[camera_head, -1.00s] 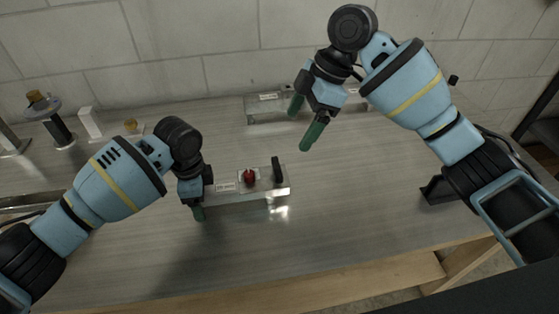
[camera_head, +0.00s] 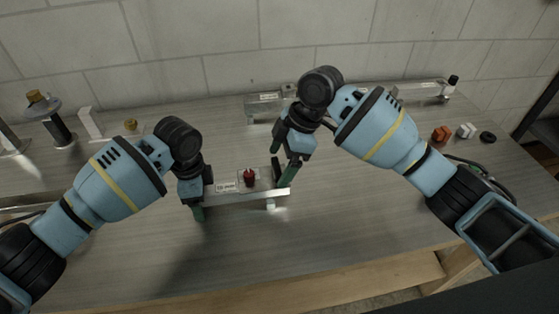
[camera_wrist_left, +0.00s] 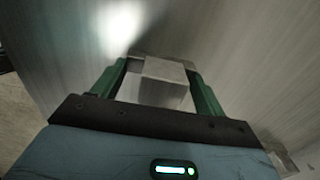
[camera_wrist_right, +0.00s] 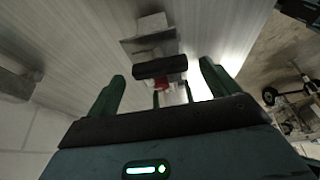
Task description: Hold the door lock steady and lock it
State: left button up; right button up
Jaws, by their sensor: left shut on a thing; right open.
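The door lock is a metal bar (camera_head: 225,195) on small feet on the bench, with a red knob (camera_head: 249,178) in its middle and a black handle (camera_head: 275,169) near its right end. My left gripper (camera_head: 197,210) is shut on the left end of the bar; the left wrist view shows the metal end (camera_wrist_left: 165,82) between its fingers. My right gripper (camera_head: 286,176) is open at the right end, close to the black handle. In the right wrist view the black handle (camera_wrist_right: 160,67) lies ahead, between the open fingers, with the red knob (camera_wrist_right: 160,86) partly hidden behind it.
A second metal rail (camera_head: 262,108) stands at the back by the wall. Orange (camera_head: 441,134) and white (camera_head: 466,130) small parts and a black round piece (camera_head: 488,137) lie at the right. A dark post (camera_head: 58,130) stands at the left. The bench front is clear.

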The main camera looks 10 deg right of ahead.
jog(key=shift+a+f, duration=0.15)
jog(key=shift+f, duration=0.2)
jog(key=c, duration=1)
